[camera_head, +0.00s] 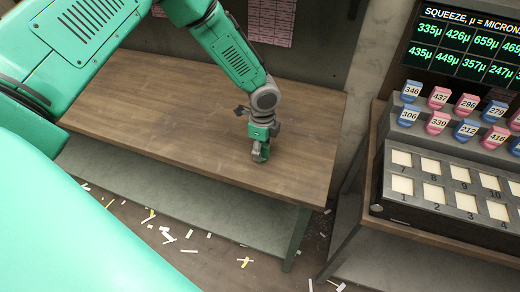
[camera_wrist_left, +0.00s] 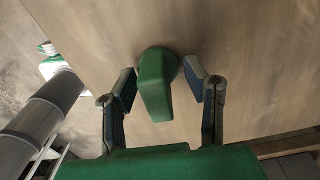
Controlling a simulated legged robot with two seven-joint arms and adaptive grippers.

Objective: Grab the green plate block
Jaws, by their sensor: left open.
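The green block (camera_wrist_left: 155,85) stands on the wooden table (camera_head: 150,110) and shows clearly in the left wrist view. It has a rounded top part and a flat tapering face. My left gripper (camera_wrist_left: 162,72) is open, with one finger on each side of the block and a visible gap on both sides. In the head view my left gripper (camera_head: 260,147) points down over the right part of the table, and it mostly hides the block there. My right gripper is not in view.
To the right, a console (camera_head: 450,185) holds numbered pale pads, with blue and pink numbered blocks (camera_head: 438,122) behind them. A display (camera_head: 465,45) with green figures stands above. Paper scraps litter the floor. The table's left part is bare.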

